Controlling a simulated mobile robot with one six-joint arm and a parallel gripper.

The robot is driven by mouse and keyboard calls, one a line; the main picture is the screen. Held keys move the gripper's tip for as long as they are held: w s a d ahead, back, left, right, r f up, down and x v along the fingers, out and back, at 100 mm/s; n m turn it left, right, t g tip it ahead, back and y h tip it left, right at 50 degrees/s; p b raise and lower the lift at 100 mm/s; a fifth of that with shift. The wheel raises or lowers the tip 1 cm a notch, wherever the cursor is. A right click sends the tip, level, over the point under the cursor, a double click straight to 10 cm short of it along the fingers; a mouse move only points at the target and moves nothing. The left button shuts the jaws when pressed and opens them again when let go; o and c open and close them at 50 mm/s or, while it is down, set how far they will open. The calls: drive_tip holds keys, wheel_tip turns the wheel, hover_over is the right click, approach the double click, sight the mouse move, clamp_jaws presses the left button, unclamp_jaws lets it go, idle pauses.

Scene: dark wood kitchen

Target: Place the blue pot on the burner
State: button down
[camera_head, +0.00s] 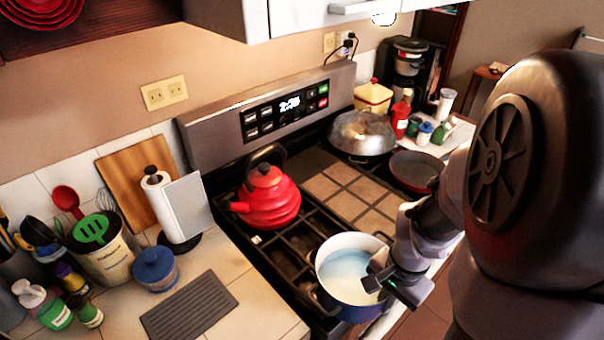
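The blue pot (343,307) has a blue outside, a pale inside and dark handles. It is upright at the front of the stove, over the front left part of the black grates (283,262), close to the stove's front edge. I cannot tell whether its base rests on the grate or hangs above it. My gripper (376,279) is at the pot's right rim, with its finger tips reaching over the rim. Whether the fingers are closed on the wall is unclear. The burner under the pot is hidden by it.
A red kettle (268,197) stands on the grates behind the pot. A domed lidded pan (362,133) and a dark frying pan (414,171) are at the stove's right. The tiled centre (345,190) is clear. A dark mat (190,306) and a blue jar (155,270) lie left.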

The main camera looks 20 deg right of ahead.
sight(349, 263)
drive_tip(key=w, duration=0.4)
drive_tip(key=w+b, duration=0.1)
drive_tip(key=w, duration=0.3)
drive_tip(key=w+f+b, duration=0.1)
drive_tip(key=w, duration=0.3)
drive_tip(key=shift+w+a+f, duration=0.1)
drive_tip(key=shift+w+a, duration=0.15)
drive_tip(key=shift+w, duration=0.5)
drive_tip(key=shift+w+f+b, duration=0.1)
drive_tip(key=shift+w+b, duration=0.15)
drive_tip(key=shift+b, duration=0.05)
drive_tip(key=shift+f+b, duration=0.6)
drive_tip(key=shift+f, duration=1.05)
drive_tip(key=shift+f, duration=0.15)
drive_tip(key=c, duration=1.7)
unclamp_jaws()
drive_tip(key=shift+s+a, duration=0.1)
